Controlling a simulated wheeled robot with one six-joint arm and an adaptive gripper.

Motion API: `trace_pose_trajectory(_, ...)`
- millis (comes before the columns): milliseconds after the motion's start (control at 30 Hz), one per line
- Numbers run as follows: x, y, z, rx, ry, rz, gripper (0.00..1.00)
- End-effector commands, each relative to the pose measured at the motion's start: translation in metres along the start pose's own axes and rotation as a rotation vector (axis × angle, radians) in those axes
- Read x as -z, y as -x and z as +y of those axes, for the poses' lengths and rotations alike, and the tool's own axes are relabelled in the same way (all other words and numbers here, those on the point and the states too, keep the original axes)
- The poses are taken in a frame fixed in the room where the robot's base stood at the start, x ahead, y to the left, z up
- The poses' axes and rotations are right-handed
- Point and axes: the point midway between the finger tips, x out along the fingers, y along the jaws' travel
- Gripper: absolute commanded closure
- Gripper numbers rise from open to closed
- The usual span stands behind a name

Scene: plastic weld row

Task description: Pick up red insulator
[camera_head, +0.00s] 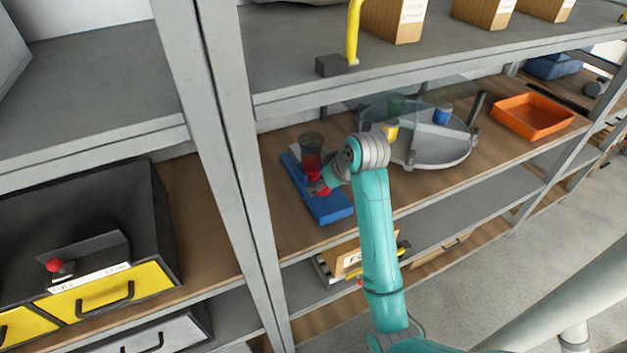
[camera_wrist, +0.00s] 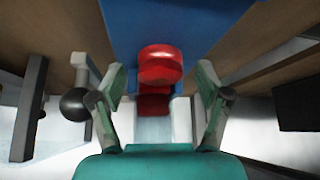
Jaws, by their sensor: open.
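The red insulator (camera_wrist: 160,62) shows in the wrist view as a red piece with a round head, standing out from a blue surface. My gripper (camera_wrist: 161,82) is open, with one finger on each side of the red piece and visible gaps between. In the head view the red insulator (camera_head: 312,166) is at the blue tray (camera_head: 333,209) on the wooden shelf, with a dark, see-through top above it. My gripper (camera_head: 328,182) reaches it from the right. Its fingers are small there, and whether they touch anything cannot be told.
A round grey tray (camera_head: 435,153) with yellow, green and blue pieces stands to the right. An orange bin (camera_head: 532,116) is farther right. A grey post (camera_head: 232,150) rises left of the blue tray, and an upper shelf (camera_head: 420,62) hangs above.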

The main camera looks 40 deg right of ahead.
Motion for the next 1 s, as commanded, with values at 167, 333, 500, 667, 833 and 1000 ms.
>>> trace_pose_trajectory(167,-0.0025,-0.0007,0.0003,0.000,0.000,0.001,0.23)
trace_pose_trajectory(333,-0.0022,-0.0007,0.0003,0.000,0.000,0.001,0.39)
trace_pose_trajectory(500,-0.0022,-0.0008,0.0002,0.000,0.000,0.000,0.81)
trace_pose_trajectory(667,-0.0021,-0.0007,0.0002,0.000,0.000,0.001,0.89)
trace_pose_trajectory(833,-0.0018,-0.0007,0.0002,0.000,0.000,0.000,0.89)
trace_pose_trajectory(1000,0.0018,-0.0009,-0.0006,0.000,0.000,0.001,0.89)
